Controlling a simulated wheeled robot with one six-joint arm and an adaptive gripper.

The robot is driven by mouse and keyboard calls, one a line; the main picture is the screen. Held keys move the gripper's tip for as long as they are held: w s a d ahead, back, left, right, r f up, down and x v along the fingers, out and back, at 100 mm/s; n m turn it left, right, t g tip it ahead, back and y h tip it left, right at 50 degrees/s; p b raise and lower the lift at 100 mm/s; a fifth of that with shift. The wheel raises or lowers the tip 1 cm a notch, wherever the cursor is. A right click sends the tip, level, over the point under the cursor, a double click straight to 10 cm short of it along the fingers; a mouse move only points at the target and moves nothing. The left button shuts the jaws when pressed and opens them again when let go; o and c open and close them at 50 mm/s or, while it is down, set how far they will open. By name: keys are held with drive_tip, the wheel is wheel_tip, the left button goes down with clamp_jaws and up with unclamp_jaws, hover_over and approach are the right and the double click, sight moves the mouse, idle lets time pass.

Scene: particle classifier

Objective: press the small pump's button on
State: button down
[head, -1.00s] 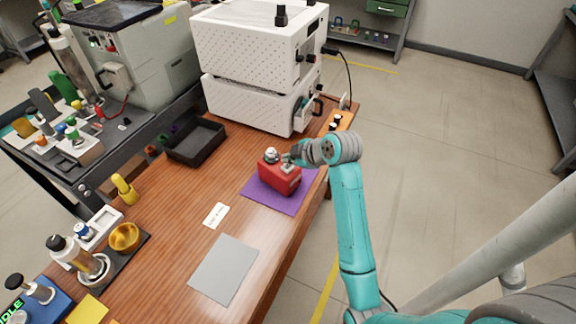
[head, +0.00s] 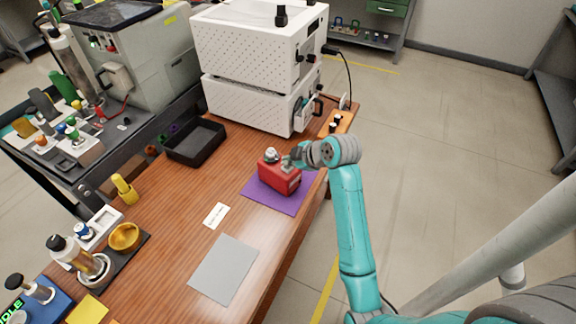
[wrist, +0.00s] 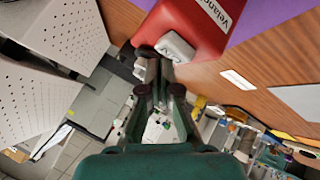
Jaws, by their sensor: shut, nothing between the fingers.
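The small pump is a red box (head: 279,178) on a purple mat (head: 292,207) near the table's right edge. Pale fittings (head: 271,155) stand on its top. In the wrist view the red pump (wrist: 188,22) fills the top, with dark lettering on a white label and a light grey block (wrist: 178,48) at its near edge. My gripper (head: 288,163) is at the top right of the pump, very close to it. In the wrist view my gripper (wrist: 153,52) is shut and empty, its tips beside the grey block. I cannot tell whether they touch. No button is clearly made out.
Two stacked white perforated units (head: 250,103) stand behind the pump. A black tray (head: 196,156) is to its left. A grey sheet (head: 224,268) and a white card (head: 216,215) lie in front. The wooden table between them is mostly clear.

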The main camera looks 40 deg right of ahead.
sight(289, 167)
drive_tip(key=shift+f, duration=0.9)
idle(0.8)
drive_tip(key=shift+r, duration=1.3)
drive_tip(key=shift+r, duration=0.1)
drive_tip(key=shift+r, duration=2.45)
drive_tip(key=shift+f, duration=0.15)
